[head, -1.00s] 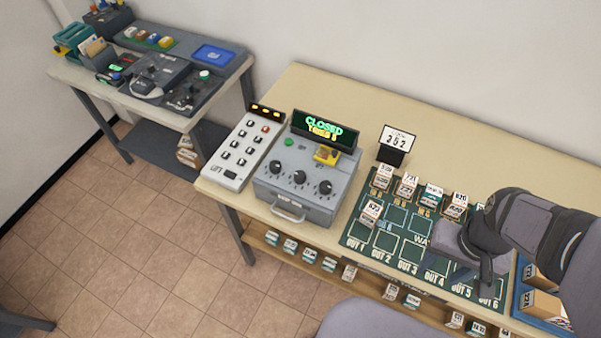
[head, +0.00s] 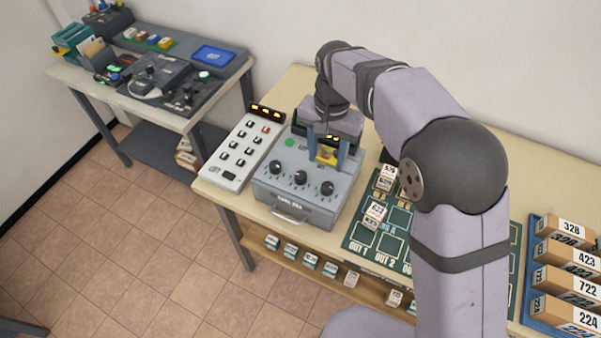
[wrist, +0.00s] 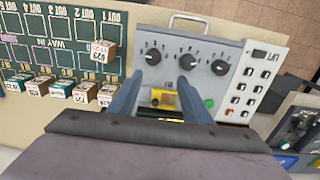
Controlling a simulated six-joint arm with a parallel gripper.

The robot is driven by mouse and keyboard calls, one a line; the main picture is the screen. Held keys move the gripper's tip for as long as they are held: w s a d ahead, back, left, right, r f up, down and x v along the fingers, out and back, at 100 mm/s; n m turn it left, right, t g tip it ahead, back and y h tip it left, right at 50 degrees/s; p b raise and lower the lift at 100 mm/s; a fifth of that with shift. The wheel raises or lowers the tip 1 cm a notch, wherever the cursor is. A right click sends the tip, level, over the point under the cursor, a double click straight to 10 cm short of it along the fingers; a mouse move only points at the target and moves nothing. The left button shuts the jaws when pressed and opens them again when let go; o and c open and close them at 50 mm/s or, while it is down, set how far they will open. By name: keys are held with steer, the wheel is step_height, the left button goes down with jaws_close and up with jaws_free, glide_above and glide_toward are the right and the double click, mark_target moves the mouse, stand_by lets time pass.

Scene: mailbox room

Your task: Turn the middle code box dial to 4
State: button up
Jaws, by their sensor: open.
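The grey code box (head: 305,208) stands on the table with three black dials in a row along its sloped top. The middle dial (head: 300,177) is clear of my gripper; it also shows in the wrist view (wrist: 189,60). Its pointer reading is too small to tell. My gripper (head: 327,160) is open above the rear of the box, its blue fingers spread on either side of a yellow block (wrist: 162,98) on the panel. I cannot tell if the fingertips touch the panel. The box's display is mostly hidden behind my gripper.
A white keypad panel (head: 240,150) stands left of the box. A green mat (head: 362,238) with small labelled boxes lies to the right. A blue rack (head: 528,290) of parcels is at far right. A second desk (head: 75,76) stands at back left.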

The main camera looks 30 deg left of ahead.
glide_above(301, 175)
steer(key=shift+a+f, duration=0.1)
steer(key=shift+f, duration=0.2)
steer(key=shift+f+p, duration=1.2)
steer(key=shift+f, duration=2.45)
steer(key=c, duration=1.1)
